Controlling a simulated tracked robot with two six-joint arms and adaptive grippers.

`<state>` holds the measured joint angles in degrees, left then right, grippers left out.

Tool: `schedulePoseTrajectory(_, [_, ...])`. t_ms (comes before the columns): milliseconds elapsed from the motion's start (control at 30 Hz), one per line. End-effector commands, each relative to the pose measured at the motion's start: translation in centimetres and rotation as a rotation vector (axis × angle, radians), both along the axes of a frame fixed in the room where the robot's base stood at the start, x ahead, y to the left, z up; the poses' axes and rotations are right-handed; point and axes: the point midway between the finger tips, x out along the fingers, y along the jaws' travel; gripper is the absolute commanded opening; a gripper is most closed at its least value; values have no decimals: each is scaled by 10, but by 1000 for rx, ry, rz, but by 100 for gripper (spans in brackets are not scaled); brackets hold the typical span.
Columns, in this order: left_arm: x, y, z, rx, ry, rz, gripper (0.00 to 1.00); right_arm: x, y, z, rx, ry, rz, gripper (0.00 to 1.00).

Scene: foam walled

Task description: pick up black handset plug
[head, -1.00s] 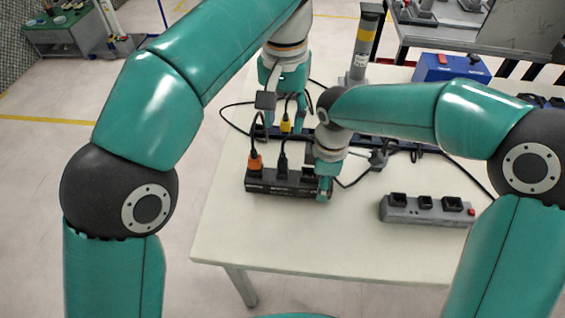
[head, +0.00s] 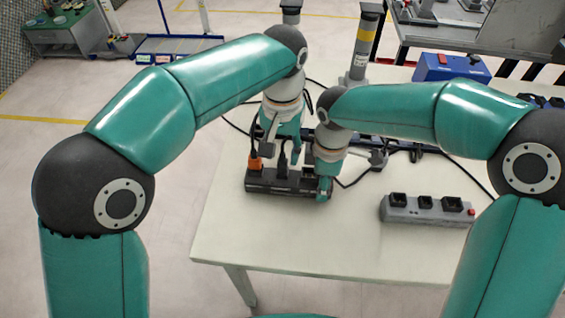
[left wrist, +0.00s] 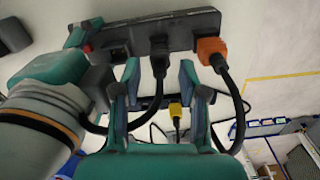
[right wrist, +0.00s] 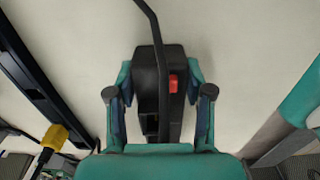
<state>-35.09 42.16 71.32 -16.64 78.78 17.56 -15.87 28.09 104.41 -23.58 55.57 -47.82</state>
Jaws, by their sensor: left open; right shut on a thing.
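The black plug (head: 282,168) stands in the black power strip (head: 262,188) on the table, right of the orange plug (head: 255,162). In the left wrist view, the black plug (left wrist: 158,62) with its cable lies between the fingertips of my open left gripper (left wrist: 160,72), apart from both fingers. The orange plug (left wrist: 209,48) sits just to the right of these fingers. My right gripper (right wrist: 160,85) is shut on the strip's end, beside the red switch (right wrist: 173,83). A black cable crosses in front of the strip there. The head view hides most of the left fingers.
A grey power strip (head: 428,212) with black sockets lies at the right of the table. A blue case (head: 450,68) and a striped post (head: 362,45) stand behind. A yellow plug (left wrist: 174,108) shows beyond the left fingers. The table's front is clear.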

Motion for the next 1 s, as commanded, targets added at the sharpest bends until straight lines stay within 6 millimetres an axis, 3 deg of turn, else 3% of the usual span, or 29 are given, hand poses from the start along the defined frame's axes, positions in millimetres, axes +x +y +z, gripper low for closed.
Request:
schedulePoseTrajectory(133, [0,0,0,0,0,0,39,0,0,0,0,0,0,8])
schedulePoseTrajectory(367, [0,0,0,0,0,0,1,0,0,0,0,0,0,8])
schedulePoseTrajectory(767, [1,0,5,-1,-2,1,0,0,0,0,0,0,0,8])
schedulePoseTrajectory(1000, [1,-1,39,-2,-6,1,0,0,0,0,0,0,0,8])
